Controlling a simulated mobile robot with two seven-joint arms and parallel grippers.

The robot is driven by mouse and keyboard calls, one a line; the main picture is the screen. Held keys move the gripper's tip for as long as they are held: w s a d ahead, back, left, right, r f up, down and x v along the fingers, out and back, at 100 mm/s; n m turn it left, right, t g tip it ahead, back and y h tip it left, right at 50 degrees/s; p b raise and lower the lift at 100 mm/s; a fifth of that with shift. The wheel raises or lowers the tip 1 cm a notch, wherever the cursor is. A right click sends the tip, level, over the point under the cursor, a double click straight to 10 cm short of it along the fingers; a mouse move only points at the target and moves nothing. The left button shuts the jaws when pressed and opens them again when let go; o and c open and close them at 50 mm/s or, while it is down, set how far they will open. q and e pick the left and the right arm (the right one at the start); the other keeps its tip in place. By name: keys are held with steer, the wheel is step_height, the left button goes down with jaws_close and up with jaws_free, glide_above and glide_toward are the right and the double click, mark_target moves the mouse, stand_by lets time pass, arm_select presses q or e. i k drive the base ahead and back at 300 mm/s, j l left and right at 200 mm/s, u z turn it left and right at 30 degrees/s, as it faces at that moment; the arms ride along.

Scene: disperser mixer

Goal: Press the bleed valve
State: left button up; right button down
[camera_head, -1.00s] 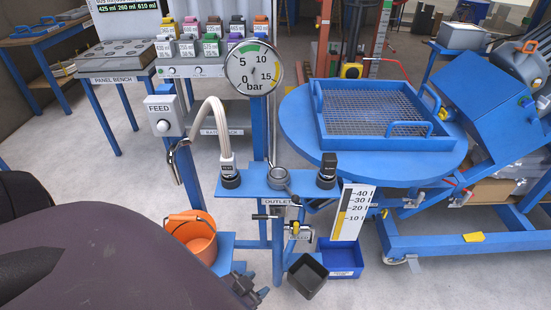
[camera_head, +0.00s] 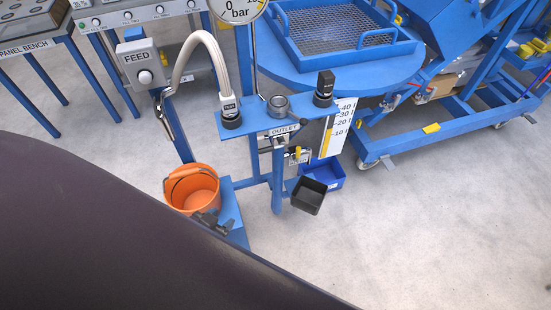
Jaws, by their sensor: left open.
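A blue bracket (camera_head: 300,119) carries a black fitting with a grey hose (camera_head: 230,111) at its left, a grey ring-shaped part (camera_head: 279,106) in the middle and a black-capped fitting (camera_head: 324,88) at its right. An OUTLET label (camera_head: 286,130) is on its front. Below it is a small valve with a yellow part (camera_head: 298,155), above a black cup (camera_head: 308,196). I cannot read which part is the bleed valve. My left gripper (camera_head: 208,219) is open, in front of the orange bucket's lower edge and well below the bracket; my arm partly hides it. My right gripper is not in view.
The orange bucket (camera_head: 192,188) stands left of the blue post. A FEED box (camera_head: 140,66) and the hanging hose are above it. A blue bin (camera_head: 327,176) and a level scale (camera_head: 336,127) are beside the cup. The floor at right front is clear.

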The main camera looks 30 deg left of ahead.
mark_target(298, 155)
steer(key=k+j, duration=0.2)
steer(key=j, duration=0.15)
steer(key=k+j, duration=0.15)
steer(key=j, duration=0.25)
steer(key=k+j, duration=0.2)
steer(key=j, duration=0.15)
steer(key=k+j, duration=0.2)
steer(key=j, duration=0.15)
